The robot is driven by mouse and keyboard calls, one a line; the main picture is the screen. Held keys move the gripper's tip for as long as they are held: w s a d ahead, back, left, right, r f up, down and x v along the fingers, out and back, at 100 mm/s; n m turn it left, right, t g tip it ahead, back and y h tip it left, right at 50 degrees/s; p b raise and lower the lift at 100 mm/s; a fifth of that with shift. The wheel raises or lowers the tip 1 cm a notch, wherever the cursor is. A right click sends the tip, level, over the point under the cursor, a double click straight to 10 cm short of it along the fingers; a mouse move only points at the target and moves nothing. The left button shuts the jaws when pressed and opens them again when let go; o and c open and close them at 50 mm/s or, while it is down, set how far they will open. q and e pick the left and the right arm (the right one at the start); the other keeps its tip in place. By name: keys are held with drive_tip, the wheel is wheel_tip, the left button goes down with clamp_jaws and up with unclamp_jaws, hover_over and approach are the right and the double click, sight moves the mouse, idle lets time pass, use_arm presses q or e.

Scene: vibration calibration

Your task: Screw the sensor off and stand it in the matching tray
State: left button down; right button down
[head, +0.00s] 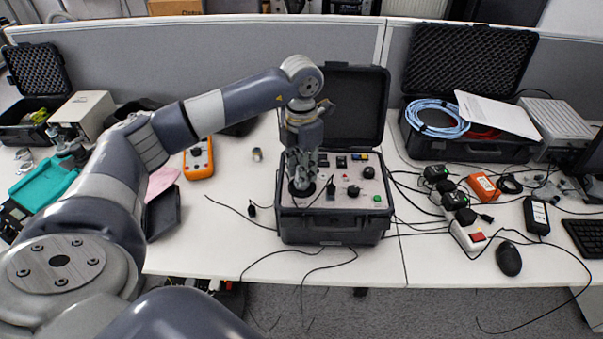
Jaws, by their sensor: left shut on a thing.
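My left gripper (301,186) reaches down from above onto the left part of the panel of the open black calibrator case (332,231). Its fingers are shut around the sensor at the round dark mount (303,192). The fingers hide the sensor almost wholly, and I cannot tell whether it still touches the mount. A teal tray (48,178) lies at the far left of the table, partly behind my arm. A pink flat thing (162,180) lies nearer, also partly covered; I cannot tell if it is a tray. My right gripper is not in view.
An orange multimeter (198,158) and a small cylinder (257,154) lie left of the case. Loose cables run around the case. At the right are a power strip (467,235), a mouse (508,259) and an open black case (465,147). The table between multimeter and calibrator is mostly clear.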

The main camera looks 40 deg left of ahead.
use_arm(q)
drive_tip(key=shift+s+f, duration=0.35)
drive_tip(key=shift+s, duration=0.05)
drive_tip(key=n, duration=0.4)
drive_tip(key=shift+p, duration=0.35)
drive_tip(key=c, duration=1.2)
unclamp_jaws()
drive_tip(key=shift+a, duration=0.1)
drive_tip(key=shift+c, duration=0.2)
drive_tip(key=shift+s+a+r, duration=0.1)
drive_tip(key=shift+r, duration=0.1)
drive_tip(key=shift+o, duration=0.2)
drive_tip(key=shift+o, duration=0.5)
drive_tip(key=shift+w, duration=0.2)
